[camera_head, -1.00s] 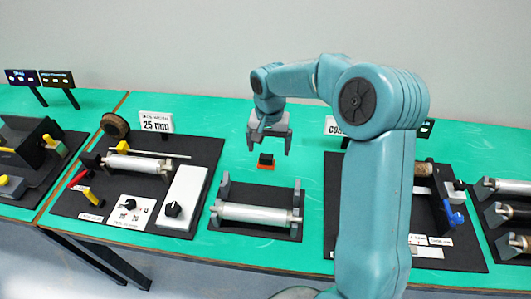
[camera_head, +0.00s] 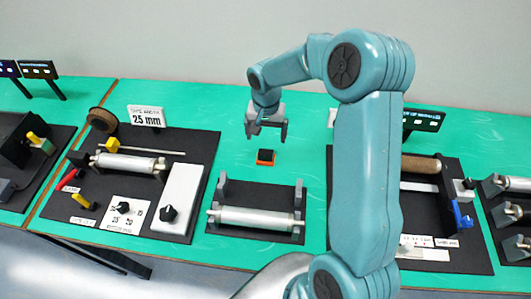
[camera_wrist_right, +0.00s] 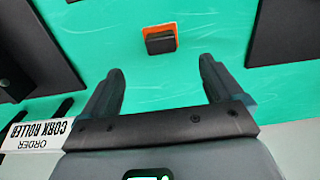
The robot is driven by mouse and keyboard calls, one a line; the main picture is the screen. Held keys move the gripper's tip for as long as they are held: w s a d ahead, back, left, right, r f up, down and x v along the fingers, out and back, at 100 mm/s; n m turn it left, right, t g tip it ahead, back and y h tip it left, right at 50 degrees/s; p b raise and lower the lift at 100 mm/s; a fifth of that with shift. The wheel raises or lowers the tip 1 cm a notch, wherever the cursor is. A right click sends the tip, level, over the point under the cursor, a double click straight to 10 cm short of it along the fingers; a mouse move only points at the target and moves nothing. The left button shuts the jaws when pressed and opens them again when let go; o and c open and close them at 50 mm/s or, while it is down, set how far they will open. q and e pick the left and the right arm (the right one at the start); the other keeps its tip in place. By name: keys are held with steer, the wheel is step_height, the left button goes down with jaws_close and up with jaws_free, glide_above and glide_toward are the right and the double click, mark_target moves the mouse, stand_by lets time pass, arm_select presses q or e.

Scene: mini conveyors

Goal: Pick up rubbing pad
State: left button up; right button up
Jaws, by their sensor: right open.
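The rubbing pad (camera_head: 265,156) is a small black block with an orange base on the green table, behind the roller stand. It also shows in the right wrist view (camera_wrist_right: 160,40), beyond the fingertips and roughly centred between them. My right gripper (camera_head: 267,136) is open and empty, a little above and behind the pad in the head view. Its two dark fingers (camera_wrist_right: 160,78) are spread apart in the right wrist view and do not touch the pad. My left gripper is not in view.
A roller stand (camera_head: 293,192) with a silver roller is in front of the pad. A black board (camera_head: 198,146) with a roller and knobs lies to the left, another board (camera_head: 436,166) to the right. A "25 mm" sign (camera_head: 146,116) stands behind. The table around the pad is clear.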

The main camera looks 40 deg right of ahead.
mark_target(266, 150)
steer(key=f, duration=0.5)
steer(key=shift+w+f, duration=0.1)
steer(key=shift+w, duration=0.1)
steer(key=shift+s+a+f+p, duration=0.1)
steer(key=shift+f+p, duration=0.05)
steer(key=shift+p, duration=0.15)
steer(key=shift+s+f, duration=0.1)
steer(key=shift+f, duration=0.1)
steer(key=f, duration=0.1)
steer(key=f+p, duration=0.2)
steer(key=f, duration=0.1)
steer(key=shift+w+d, duration=0.3)
steer(key=shift+f, duration=0.45)
steer(key=shift+a, duration=0.1)
steer(key=shift+s, duration=0.15)
